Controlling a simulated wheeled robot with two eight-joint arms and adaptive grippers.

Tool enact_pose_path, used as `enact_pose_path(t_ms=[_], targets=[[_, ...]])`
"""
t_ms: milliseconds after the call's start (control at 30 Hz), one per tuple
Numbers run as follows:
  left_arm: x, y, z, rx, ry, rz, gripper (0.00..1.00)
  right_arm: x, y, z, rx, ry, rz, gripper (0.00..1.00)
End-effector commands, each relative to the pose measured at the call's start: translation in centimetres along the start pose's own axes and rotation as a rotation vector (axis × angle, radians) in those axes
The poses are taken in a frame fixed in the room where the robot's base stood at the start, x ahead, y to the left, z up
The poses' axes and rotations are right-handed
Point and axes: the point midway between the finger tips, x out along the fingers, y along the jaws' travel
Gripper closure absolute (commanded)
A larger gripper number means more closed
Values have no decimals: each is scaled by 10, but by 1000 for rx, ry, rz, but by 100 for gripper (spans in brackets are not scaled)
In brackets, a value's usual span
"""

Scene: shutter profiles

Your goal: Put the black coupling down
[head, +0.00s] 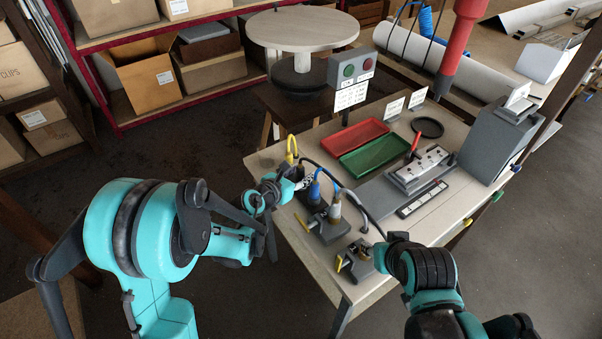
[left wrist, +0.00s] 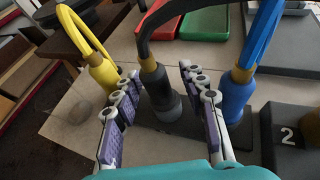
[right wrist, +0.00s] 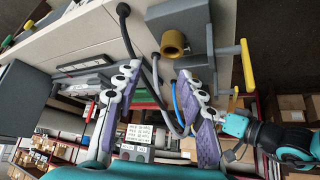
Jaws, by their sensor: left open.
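The black coupling (left wrist: 160,88) stands upright between the two fingers of my left gripper (left wrist: 157,110), with a gap on each side. Its lower end meets a dark grey base; exactly how it is seated is hidden. A black hose arches up from its brass-coloured neck. A yellow coupling (left wrist: 102,72) stands left of it and a blue coupling (left wrist: 238,85) right of it. In the head view my left gripper (head: 293,181) is at the table's left edge and hides the coupling. My right gripper (right wrist: 160,105) is open and empty near the table's front.
A brass socket (right wrist: 173,42) on a grey block with a yellow lever (right wrist: 246,65) is close to my right gripper. A second block carries a "2" (left wrist: 287,135). Red (head: 354,136) and green (head: 375,155) trays lie farther back. Hoses cross between the couplings.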

Motion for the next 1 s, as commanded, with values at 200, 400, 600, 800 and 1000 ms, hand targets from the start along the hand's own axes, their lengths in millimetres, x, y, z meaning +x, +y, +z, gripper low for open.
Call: enact_pose_path(t_ms=[200, 400, 600, 800, 1000], targets=[[-16, 1, 5, -3, 0, 2, 58, -6, 0, -4, 0, 0, 0, 60], [-60, 1, 6, -2, 0, 3, 58, -20, 0, -14, 0, 0, 0, 60], [-100, 1, 5, -1, 0, 3, 58, -30, 0, -21, 0, 0, 0, 60], [-119, 0, 3, 0, 0, 1, 58, -33, 0, -24, 0, 0, 0, 60], [-125, 3, 17, -57, -43, 15, 58, -33, 0, -24, 0, 0, 0, 60]])
